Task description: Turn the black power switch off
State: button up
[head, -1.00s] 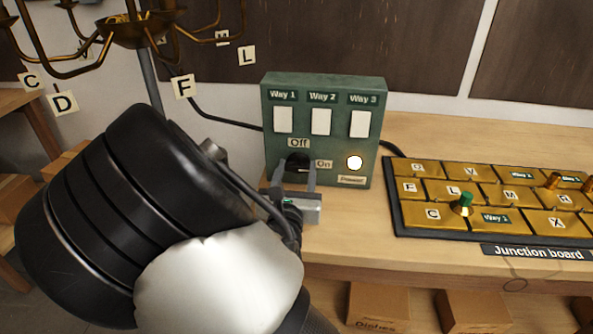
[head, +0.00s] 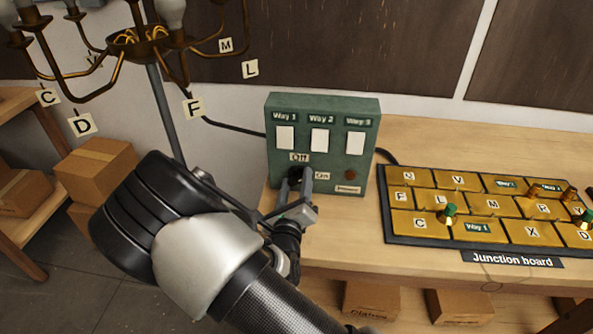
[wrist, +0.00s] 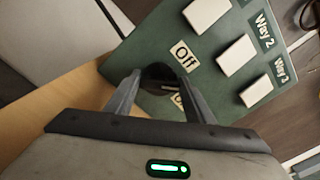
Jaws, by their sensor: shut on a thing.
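The green switch box (head: 362,128) stands on the wooden bench, with the black power switch (head: 295,174) low on its left side. An "Off" label sits above the switch and an "On" label to its right. My gripper (head: 297,182) is at the switch, its two fingers either side of the knob and shut on it. In the wrist view the dark round switch (wrist: 160,73) shows between my fingertips (wrist: 163,84), partly hidden by them. The power lamp (head: 350,175) at the lower right of the box is dark.
Three white switches, Way 1 (head: 285,138), Way 2 (head: 320,140) and Way 3 (head: 355,141), sit above. The junction board (head: 493,204) lies to the right. A brass chandelier (head: 130,42) with letter tags hangs at upper left. Cardboard boxes (head: 95,172) stand below it.

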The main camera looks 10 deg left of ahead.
jog(key=n+p, duration=0.5)
jog(key=shift+n, duration=0.3)
jog(key=shift+f+n+p, duration=0.15)
jog(key=shift+n+p, duration=0.5)
jog(key=shift+n, duration=0.45)
jog(key=shift+f+n+p, duration=0.1)
jog(key=shift+n+p, duration=0.5)
jog(key=shift+n, duration=0.5)
jog(key=o, duration=1.1)
jog(key=shift+c, duration=0.2)
jog(key=shift+s, duration=0.1)
jog(key=s+d+b, duration=0.1)
jog(key=s, duration=1.6)
jog(key=shift+s, duration=0.15)
